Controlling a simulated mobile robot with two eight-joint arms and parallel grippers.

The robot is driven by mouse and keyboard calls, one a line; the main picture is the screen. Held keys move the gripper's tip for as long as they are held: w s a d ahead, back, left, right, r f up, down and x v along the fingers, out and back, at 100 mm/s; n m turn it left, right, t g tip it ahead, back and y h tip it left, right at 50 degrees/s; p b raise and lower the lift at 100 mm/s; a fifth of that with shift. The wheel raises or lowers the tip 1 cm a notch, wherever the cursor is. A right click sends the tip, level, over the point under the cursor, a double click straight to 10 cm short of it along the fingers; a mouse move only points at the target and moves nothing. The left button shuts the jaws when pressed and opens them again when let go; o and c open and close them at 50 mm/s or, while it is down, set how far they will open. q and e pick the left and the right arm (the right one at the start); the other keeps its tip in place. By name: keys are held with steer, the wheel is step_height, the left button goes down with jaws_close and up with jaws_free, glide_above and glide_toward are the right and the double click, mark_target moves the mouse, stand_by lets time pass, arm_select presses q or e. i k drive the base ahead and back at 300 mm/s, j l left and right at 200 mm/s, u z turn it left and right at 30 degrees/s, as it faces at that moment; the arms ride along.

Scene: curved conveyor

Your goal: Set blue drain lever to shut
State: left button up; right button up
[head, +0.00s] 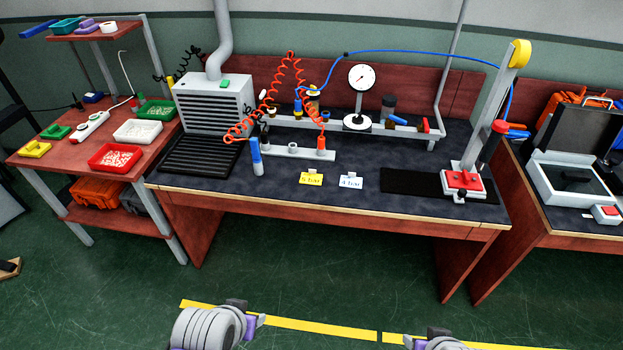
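A small blue lever (397,119) sits on the grey pipe rail at the back of the middle bench, right of the dial gauge (362,77). It slants a little, down to the right. Another blue handle (517,133) sticks out to the right beside the upright stand at the bench's right end. A blue-topped upright piece (255,150) stands at the front left. No readable label shows which is the drain lever. Parts of my two arms show at the bottom edge, well short of the bench.
A red lever (426,125) sits near the rail's right end. Coiled orange hoses (291,80) hang over the left of the rail. Yellow (311,179) and white (350,181) tags lie in front.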

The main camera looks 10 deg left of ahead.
mark_target(391, 118)
steer(key=i+l, duration=0.25)
steer(key=i, duration=0.2)
steer(key=i+l, duration=0.2)
steer(key=i, duration=0.2)
steer(key=i+l, duration=0.25)
steer(key=i, duration=0.2)
steer(key=i+l, duration=0.25)
steer(key=i, duration=0.15)
